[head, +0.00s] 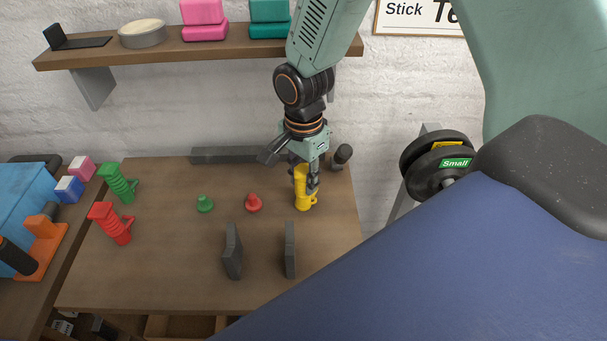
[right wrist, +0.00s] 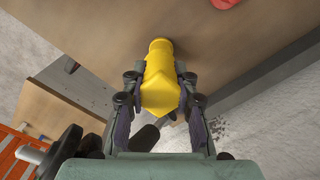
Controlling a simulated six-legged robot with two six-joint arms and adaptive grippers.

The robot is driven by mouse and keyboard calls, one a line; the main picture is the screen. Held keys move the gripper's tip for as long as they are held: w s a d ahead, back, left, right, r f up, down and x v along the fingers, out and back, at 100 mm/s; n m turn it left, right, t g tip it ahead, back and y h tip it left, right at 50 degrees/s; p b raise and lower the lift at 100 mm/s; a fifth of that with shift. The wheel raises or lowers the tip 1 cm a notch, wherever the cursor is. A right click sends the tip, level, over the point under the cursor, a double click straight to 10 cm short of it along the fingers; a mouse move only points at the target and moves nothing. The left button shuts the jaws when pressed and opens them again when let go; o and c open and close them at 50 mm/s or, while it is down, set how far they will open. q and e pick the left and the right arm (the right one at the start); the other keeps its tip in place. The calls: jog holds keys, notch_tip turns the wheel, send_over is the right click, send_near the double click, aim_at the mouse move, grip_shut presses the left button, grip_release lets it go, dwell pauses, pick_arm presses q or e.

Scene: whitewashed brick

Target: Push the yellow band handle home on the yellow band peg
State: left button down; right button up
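The yellow band handle (head: 302,192) stands nearly upright at the right of the wooden table, in line with the green and red pegs. My right gripper (head: 308,178) comes down on it from above. In the right wrist view the handle (right wrist: 160,80) lies between the two fingers of my right gripper (right wrist: 161,75), which appear to touch it on both sides. No yellow peg shows; the handle's lower end hides the spot beneath it. I cannot tell how far down the handle sits. My left gripper is not in view.
A green peg (head: 205,204) and a red peg (head: 253,203) stand bare to the left. Green (head: 118,183) and red (head: 110,223) handles lie at the table's left. Two dark upright plates (head: 233,252) stand in front. A shelf (head: 200,47) hangs behind.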

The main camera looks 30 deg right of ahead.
jog(key=o, duration=0.5)
jog(key=shift+o, duration=0.2)
notch_tip(320, 180, up, 12)
dwell(0.4)
